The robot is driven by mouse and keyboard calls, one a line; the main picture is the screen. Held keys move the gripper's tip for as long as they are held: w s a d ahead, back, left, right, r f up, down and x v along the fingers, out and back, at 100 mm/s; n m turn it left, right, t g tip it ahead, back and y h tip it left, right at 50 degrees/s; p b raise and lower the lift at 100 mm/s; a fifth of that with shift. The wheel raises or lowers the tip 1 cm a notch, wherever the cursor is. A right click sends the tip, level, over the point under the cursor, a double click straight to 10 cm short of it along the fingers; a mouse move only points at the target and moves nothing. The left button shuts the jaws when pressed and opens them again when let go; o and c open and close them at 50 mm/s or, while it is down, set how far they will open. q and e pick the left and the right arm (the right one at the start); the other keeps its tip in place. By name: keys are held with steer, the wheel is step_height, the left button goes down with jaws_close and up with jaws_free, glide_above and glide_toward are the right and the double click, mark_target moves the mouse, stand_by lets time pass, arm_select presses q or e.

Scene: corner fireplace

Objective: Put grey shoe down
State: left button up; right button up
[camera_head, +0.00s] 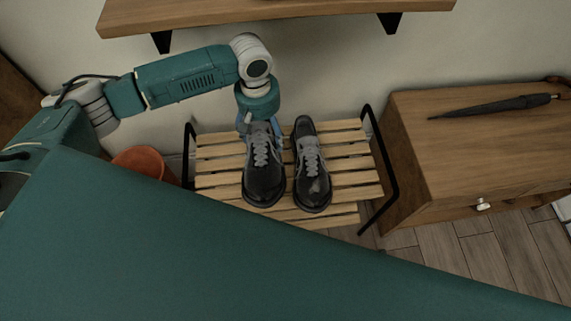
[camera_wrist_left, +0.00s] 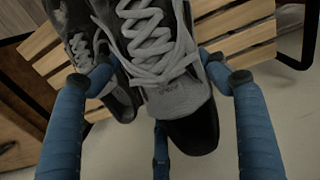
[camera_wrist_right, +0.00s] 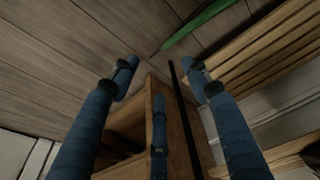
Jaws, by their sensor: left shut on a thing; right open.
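Two black-and-grey lace-up shoes are side by side at the slatted wooden rack (camera_head: 219,165). My left gripper (camera_head: 259,124) comes down from above on the heel end of the left grey shoe (camera_head: 264,178). In the left wrist view its fingers are on both sides of this shoe (camera_wrist_left: 165,75), shut on it. The shoe is over the slats, toe to the front; I cannot tell if its sole touches them. The other shoe (camera_head: 312,175) stands just right of it. My right gripper (camera_wrist_right: 160,78) is open and empty, outside the head view.
A wooden cabinet (camera_head: 440,150) with a dark umbrella (camera_head: 495,106) on top stands right of the rack. An orange pot (camera_head: 143,160) is at the left. A wooden wall shelf (camera_head: 270,14) hangs above. A long green thing (camera_wrist_right: 197,24) shows in the right wrist view.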

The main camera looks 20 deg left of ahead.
arm_select(q)
step_height(320, 180, down, 5)
steer(key=shift+f+b, duration=0.15)
steer(key=shift+b, duration=0.65)
step_height(320, 180, down, 4)
steer(key=shift+f+b, duration=0.2)
steer(key=shift+b, duration=0.5)
steer(key=shift+f, duration=0.1)
arm_select(e)
step_height(320, 180, up, 7)
steer(key=w, duration=0.1)
steer(key=shift+w, duration=0.3)
steer(key=shift+f, duration=0.1)
arm_select(q)
steer(key=o, duration=1.7)
steer(key=shift+f, duration=0.1)
steer(key=shift+c, duration=0.2)
